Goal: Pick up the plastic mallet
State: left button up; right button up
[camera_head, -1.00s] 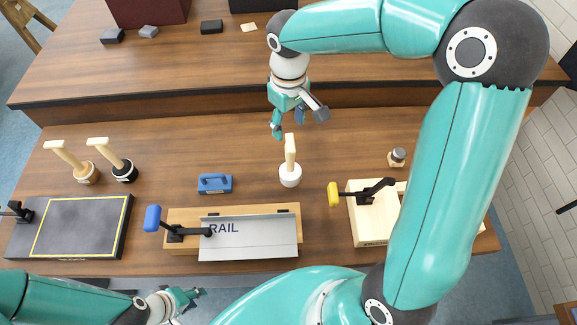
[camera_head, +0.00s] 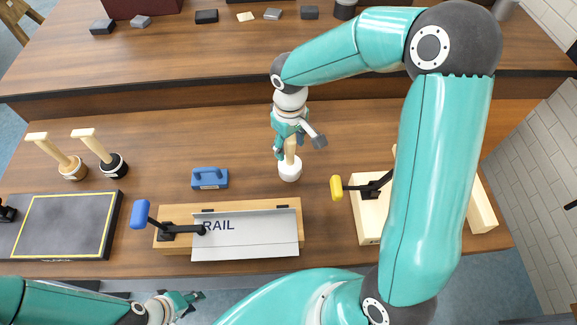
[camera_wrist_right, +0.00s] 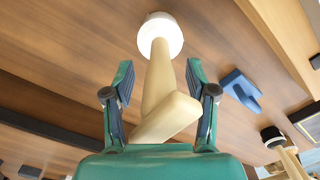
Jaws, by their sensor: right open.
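The plastic mallet (camera_head: 290,172) stands on its white head on the bench, its pale handle pointing up. My right gripper (camera_head: 289,150) is above it, pointing down, with its fingers around the upper part of the handle. In the right wrist view, the white mallet head (camera_wrist_right: 160,34) is at the top and the handle (camera_wrist_right: 161,82) lies between the open, spread fingers (camera_wrist_right: 160,88). A gap shows on both sides of the handle. My left gripper (camera_head: 188,300) is low at the front edge, away from the mallet; its opening is too small to judge.
Two other mallets, one wooden (camera_head: 72,168) and one black-headed (camera_head: 113,165), stand at the left. A blue block (camera_head: 210,178) lies left of the plastic mallet. The RAIL fixture (camera_head: 245,236) is in front, and a clamp board (camera_head: 368,222) is to the right.

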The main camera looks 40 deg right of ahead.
jog(key=shift+c, duration=0.3)
jog(key=shift+f, duration=0.1)
grip_shut()
jog(key=shift+w, duration=0.1)
